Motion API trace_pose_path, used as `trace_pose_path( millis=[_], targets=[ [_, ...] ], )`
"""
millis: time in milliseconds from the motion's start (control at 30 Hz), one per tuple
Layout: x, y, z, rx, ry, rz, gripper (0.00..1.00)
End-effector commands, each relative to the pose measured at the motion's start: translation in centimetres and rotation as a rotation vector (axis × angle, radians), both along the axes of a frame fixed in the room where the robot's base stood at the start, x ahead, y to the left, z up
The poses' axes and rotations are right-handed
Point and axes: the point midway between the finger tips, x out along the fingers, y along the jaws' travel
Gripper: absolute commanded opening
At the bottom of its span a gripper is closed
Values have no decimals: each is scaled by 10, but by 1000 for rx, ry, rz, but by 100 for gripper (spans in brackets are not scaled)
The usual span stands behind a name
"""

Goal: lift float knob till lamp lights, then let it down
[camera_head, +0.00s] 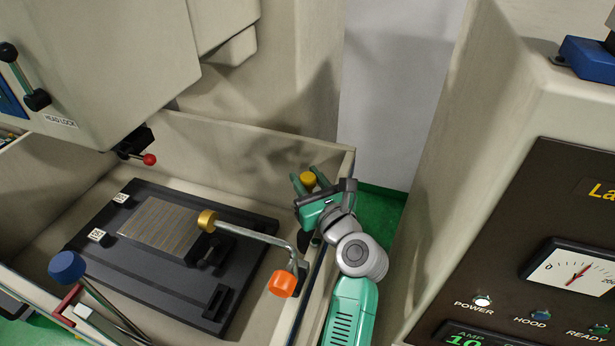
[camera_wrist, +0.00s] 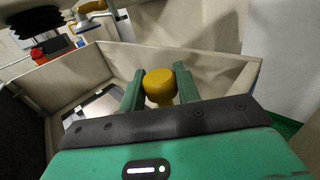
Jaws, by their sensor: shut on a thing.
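The float knob, a yellow round knob (camera_head: 308,179), is at the right rear corner of the beige tank. It also shows in the wrist view as a yellow knob (camera_wrist: 159,86) between two green fingers. My gripper (camera_head: 306,186) is shut on this knob, and it also shows in the wrist view (camera_wrist: 160,92). The knob's stem is mostly hidden by the fingers. On the dark panel at right, the POWER lamp (camera_head: 482,300) is lit white. The HOOD lamp (camera_head: 540,315) and READY lamp (camera_head: 599,329) look unlit.
The beige tank (camera_head: 270,135) holds a black plate with a grey metal block (camera_head: 160,225). A bent pipe with an orange knob (camera_head: 283,283) reaches over it. A blue-knobbed lever (camera_head: 67,266) stands front left. A red-tipped lever (camera_head: 149,159) hangs from the machine head.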

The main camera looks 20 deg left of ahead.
Motion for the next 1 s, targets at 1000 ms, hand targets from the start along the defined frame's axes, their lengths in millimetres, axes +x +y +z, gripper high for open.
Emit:
trace_pose_path(
  millis=[1000],
  targets=[
    [0,0,15,0,0,0,19]
  ],
)
